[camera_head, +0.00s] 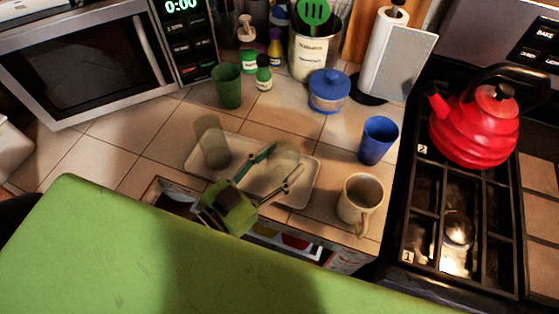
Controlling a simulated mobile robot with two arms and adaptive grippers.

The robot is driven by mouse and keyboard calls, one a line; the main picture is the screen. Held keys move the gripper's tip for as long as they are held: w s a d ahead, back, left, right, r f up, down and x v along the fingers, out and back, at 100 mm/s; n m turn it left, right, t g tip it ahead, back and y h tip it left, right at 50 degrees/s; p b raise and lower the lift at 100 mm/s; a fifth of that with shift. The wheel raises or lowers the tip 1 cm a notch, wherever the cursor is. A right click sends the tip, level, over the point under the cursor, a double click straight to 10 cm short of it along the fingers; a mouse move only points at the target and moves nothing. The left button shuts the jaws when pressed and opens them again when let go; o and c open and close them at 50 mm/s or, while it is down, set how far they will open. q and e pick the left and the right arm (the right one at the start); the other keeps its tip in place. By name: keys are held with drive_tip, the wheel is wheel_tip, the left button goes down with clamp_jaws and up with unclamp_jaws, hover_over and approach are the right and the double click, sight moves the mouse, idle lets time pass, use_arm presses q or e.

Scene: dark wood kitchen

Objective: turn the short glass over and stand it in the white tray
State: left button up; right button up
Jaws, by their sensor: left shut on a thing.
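The white tray (194,165) lies on the tiled counter near its front edge. A short clear glass (284,152) is at the right part of the tray, between the fingers of my left gripper (286,162). The gripper is shut on it, one finger on each side. The glass is faint, and I cannot tell which end is up or whether it touches the tray. A taller, grey-green glass (212,142) stands at the tray's left end. My right gripper is out of view.
A beige mug (359,199) and a blue cup (377,139) stand right of the tray. A green cup (228,86), small bottles (264,73) and a blue-lidded jar (328,91) stand behind. A red kettle (474,123) is on the stove. Bare tiles lie left of the tray.

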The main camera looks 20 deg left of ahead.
use_arm(q)
drive_tip(key=shift+f+b, duration=0.35)
drive_tip(key=shift+f, duration=0.3)
drive_tip(key=o, duration=1.4)
drive_tip(key=shift+o, duration=0.2)
drive_tip(key=shift+s+a+f, duration=0.1)
drive_tip(key=shift+s+a, duration=0.1)
drive_tip(key=shift+s, duration=0.3)
drive_tip(key=v, duration=1.1)
